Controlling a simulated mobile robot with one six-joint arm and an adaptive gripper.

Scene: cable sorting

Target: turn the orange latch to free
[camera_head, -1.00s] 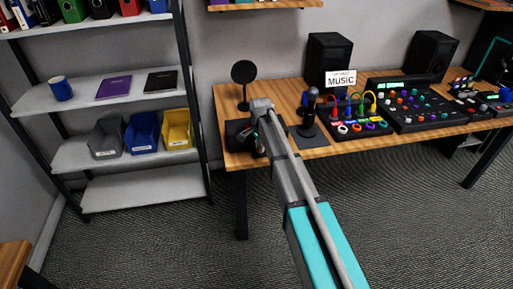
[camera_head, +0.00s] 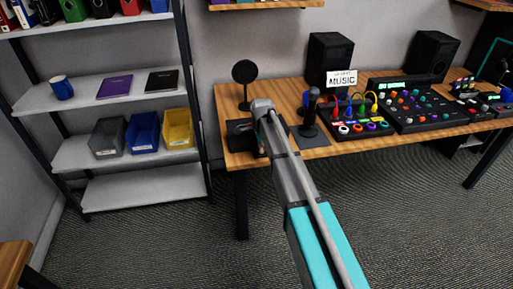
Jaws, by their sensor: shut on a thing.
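A black box (camera_head: 237,134) sits at the left end of the wooden desk, near its front edge. My gripper (camera_head: 261,146) points down at the right side of this box, mostly hidden behind my own wrist and forearm. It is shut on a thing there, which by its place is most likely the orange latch. The latch itself does not show, so I cannot see which way it is turned.
A round black disc on a stand (camera_head: 244,75) rises behind the box. A black stand (camera_head: 311,112) is close to the right of my wrist. A cable panel (camera_head: 362,128), a mixer (camera_head: 418,104) and speakers (camera_head: 331,55) fill the desk further right. A shelf unit (camera_head: 130,150) stands left.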

